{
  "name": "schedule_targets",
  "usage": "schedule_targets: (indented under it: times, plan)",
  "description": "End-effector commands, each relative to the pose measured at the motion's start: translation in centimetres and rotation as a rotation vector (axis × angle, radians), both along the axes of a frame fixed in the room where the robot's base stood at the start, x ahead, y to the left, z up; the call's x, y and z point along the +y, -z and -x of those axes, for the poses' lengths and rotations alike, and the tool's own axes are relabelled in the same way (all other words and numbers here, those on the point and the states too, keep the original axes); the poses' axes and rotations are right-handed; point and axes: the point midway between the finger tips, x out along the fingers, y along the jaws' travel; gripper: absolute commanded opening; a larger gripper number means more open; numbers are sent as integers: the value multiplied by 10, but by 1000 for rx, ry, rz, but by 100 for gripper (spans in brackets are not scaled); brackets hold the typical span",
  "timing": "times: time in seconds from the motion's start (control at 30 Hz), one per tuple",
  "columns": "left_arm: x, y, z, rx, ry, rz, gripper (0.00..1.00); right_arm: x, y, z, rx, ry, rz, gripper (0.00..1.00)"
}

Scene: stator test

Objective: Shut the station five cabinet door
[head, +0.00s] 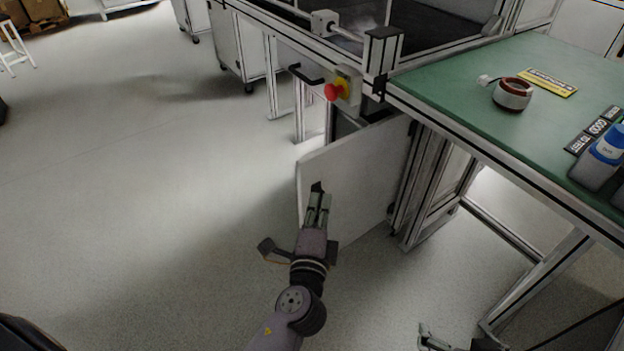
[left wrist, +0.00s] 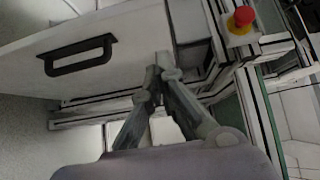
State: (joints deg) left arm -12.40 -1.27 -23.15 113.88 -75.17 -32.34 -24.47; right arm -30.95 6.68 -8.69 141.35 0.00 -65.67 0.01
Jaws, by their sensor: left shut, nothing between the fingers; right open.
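The cabinet door (head: 360,175) is a white panel that stands open under the workbench in the head view. Its free edge is at the left and its right side meets the bench frame. My left gripper (head: 317,190) is shut and empty, in front of the door's face near its free edge. I cannot tell whether it touches the door. Its closed fingers also show in the left wrist view (left wrist: 162,72). My right gripper (head: 440,340) is open at the bottom edge of the head view, partly cut off.
A red emergency button (head: 334,91) on a yellow plate sits above the door. A black handle (head: 305,75) is left of it. The floor at left is clear.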

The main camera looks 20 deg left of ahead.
Motion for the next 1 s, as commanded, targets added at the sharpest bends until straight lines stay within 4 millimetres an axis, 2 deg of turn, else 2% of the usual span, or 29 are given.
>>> schedule_targets:
  times: [0.03,0.2,0.3,0.53,1.0]
  plan:
    - [2,-1,-13,-4,1,-1,0,0,0,1,5,1,2,93]
    - [7,-1,-47,-3,1,-1,0,0,1,1,5,1,2,93]
    - [21,0,-56,-1,1,-3,0,-1,2,3,18,1,4,93]
    - [37,0,-67,0,2,-1,0,-2,3,5,26,1,6,93]
    - [41,1,-69,1,5,-1,0,-2,3,5,29,1,6,93]
